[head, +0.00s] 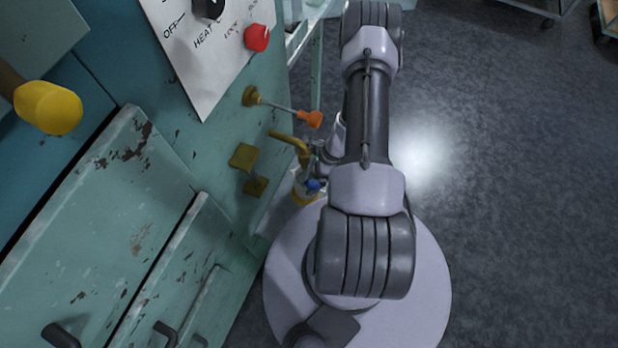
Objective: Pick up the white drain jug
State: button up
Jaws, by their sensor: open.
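The white drain jug (300,184) shows only in part, low beside the teal cabinet and under the end of a yellow bent spout (290,139). A yellow patch shows at its base and a small blue piece in front of its right side. My gripper (317,168) is close to the jug, at its upper right, and is open. My arm hides much of the gripper, so whether its fingers are around the jug or touching it cannot be told.
The teal cabinet (165,190) fills the left. An orange-tipped lever (308,118) sticks out just above the spout, with a red knob (257,38) higher up. A yellow handle (48,107) juts out at far left.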

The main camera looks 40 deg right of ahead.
jog(key=shift+r, duration=0.1)
grip_shut()
dwell(0.3)
jog(key=shift+r, duration=0.1)
